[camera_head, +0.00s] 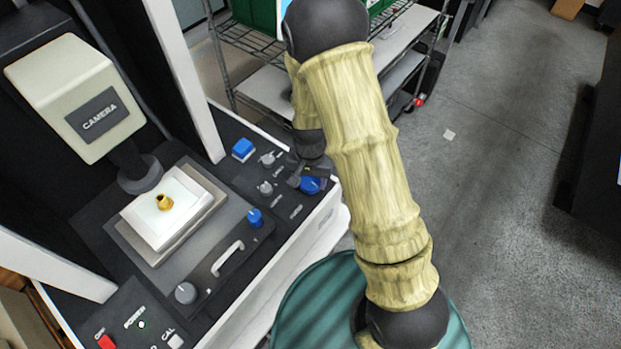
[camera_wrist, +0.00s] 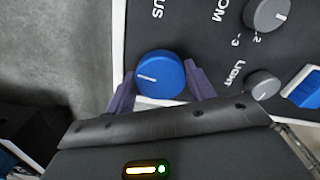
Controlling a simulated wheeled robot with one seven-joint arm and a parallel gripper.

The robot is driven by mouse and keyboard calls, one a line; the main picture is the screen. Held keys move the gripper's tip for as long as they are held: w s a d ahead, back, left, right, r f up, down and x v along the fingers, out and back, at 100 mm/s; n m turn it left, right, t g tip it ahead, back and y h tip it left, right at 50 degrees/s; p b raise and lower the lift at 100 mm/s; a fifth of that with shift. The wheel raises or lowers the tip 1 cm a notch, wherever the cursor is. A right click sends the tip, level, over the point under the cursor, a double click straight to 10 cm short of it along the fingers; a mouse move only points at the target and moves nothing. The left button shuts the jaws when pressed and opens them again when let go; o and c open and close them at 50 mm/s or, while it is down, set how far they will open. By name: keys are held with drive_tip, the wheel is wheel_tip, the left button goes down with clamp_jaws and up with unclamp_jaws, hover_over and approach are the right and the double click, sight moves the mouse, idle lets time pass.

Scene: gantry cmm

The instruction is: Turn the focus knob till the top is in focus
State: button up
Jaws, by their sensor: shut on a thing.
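The focus knob is a round blue knob with a white pointer line; it shows in the wrist view (camera_wrist: 160,75), beside panel letters ending in "US". In the head view the blue knob (camera_head: 310,185) is partly hidden by my gripper. My gripper (camera_wrist: 158,84) has one purple finger on each side of the knob and is shut on it; it also shows in the head view (camera_head: 306,178). A small brass part (camera_head: 164,202) stands on the white stage (camera_head: 150,232) under the camera head (camera_head: 75,97). No screen picture of its focus can be made out.
Grey knobs (camera_wrist: 268,14) and (camera_wrist: 262,84) sit near the focus knob, with a blue square button (camera_wrist: 303,88) beyond. Another blue knob (camera_head: 255,218), a white handle (camera_head: 228,258) and a red switch (camera_head: 105,342) are on the machine. A wire rack stands behind. Floor at right is open.

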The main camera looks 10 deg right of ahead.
sight(310, 181)
drive_tip(key=shift+w, duration=0.1)
idle(0.4)
drive_tip(key=o, duration=1)
drive_tip(key=shift+c, duration=0.2)
drive_tip(key=shift+r, duration=0.15)
wheel_tip(310, 181, up, 17)
drive_tip(key=b, duration=0.1)
drive_tip(key=s+d+n+t, duration=0.2)
drive_tip(key=s+d+n, duration=0.2)
drive_tip(key=s+d, duration=0.5)
drive_tip(key=shift+s+t, duration=0.3)
drive_tip(key=shift+s, duration=0.3)
